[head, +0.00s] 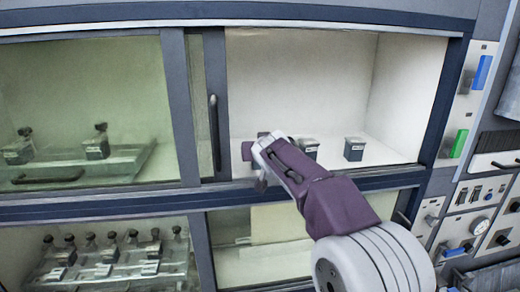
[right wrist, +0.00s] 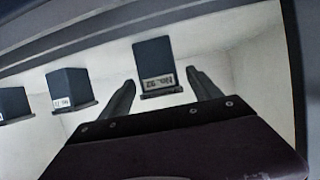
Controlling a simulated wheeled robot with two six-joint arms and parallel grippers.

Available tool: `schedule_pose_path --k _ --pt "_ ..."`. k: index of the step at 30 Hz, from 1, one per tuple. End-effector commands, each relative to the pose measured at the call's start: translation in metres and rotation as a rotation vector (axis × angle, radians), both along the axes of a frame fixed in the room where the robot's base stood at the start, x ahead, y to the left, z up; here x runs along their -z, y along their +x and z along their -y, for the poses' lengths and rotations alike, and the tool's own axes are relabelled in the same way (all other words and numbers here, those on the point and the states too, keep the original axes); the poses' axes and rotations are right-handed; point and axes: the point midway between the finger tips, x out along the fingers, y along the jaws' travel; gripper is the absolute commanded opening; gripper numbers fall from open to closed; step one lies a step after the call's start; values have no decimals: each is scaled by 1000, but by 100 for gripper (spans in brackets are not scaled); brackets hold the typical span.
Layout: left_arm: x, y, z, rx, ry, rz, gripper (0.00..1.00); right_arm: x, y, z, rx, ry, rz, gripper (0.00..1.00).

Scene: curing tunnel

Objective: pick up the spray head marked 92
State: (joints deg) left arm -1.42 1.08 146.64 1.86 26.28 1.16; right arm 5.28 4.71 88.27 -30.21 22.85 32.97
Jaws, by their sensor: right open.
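The spray head marked 92 (right wrist: 154,60) is a dark block with a pale "No. 92" label in the right wrist view. It stands in the upper right bay and lies ahead of and between the fingers of my right gripper (right wrist: 161,80), which is open and empty. No contact with the fingers shows. In the head view my right gripper (head: 262,150) reaches into the bay and hides most of this spray head. My left gripper is in neither view.
Two similar spray heads stand to the right in the head view, one near (head: 309,147) and one farther right (head: 354,149). A glass door with a handle (head: 214,130) borders the bay on the left. A front rail (head: 390,182) runs below the opening.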

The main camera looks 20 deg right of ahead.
Motion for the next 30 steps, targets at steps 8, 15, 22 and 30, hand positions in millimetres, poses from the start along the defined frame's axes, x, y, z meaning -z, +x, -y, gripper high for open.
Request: schedule_pose_path --k 8,15,22,30 --pt "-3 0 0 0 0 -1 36 4 8 3 0 0 1 73" --pt "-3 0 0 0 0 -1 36 4 8 2 0 0 0 12" --pt "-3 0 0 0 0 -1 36 4 7 2 0 -1 2 0" --pt "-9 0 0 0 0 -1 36 -20 8 3 0 -1 6 0"
